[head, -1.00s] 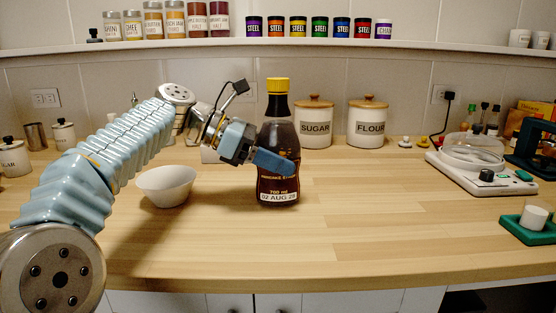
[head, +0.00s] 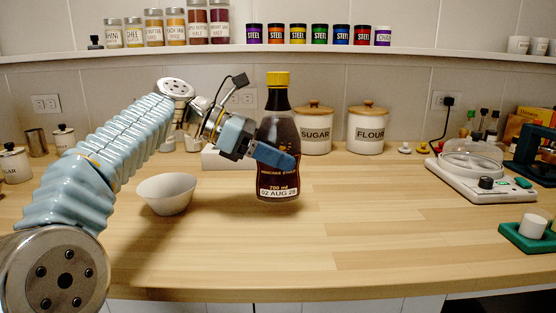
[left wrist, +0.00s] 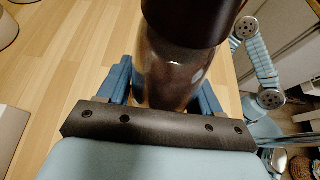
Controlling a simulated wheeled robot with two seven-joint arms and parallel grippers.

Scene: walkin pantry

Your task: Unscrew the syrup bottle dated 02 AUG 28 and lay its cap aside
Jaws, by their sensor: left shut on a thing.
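The syrup bottle (head: 278,138) is dark brown with a yellow cap (head: 278,78) on its top. Its label reads 700 ml and 02 AUG 28. It is upright, and its base looks slightly above the wooden counter. My left gripper (head: 272,156) comes in from the left and is shut on the bottle's middle. In the left wrist view the dark bottle (left wrist: 172,70) stands between the two blue fingers; the cap does not show there. My right gripper is in neither view.
A white bowl (head: 166,194) stands left of the bottle. Sugar (head: 314,133) and flour (head: 367,133) canisters stand behind. A white appliance (head: 478,176) and a green tray (head: 520,238) are at the right. The counter's middle right (head: 390,215) is clear.

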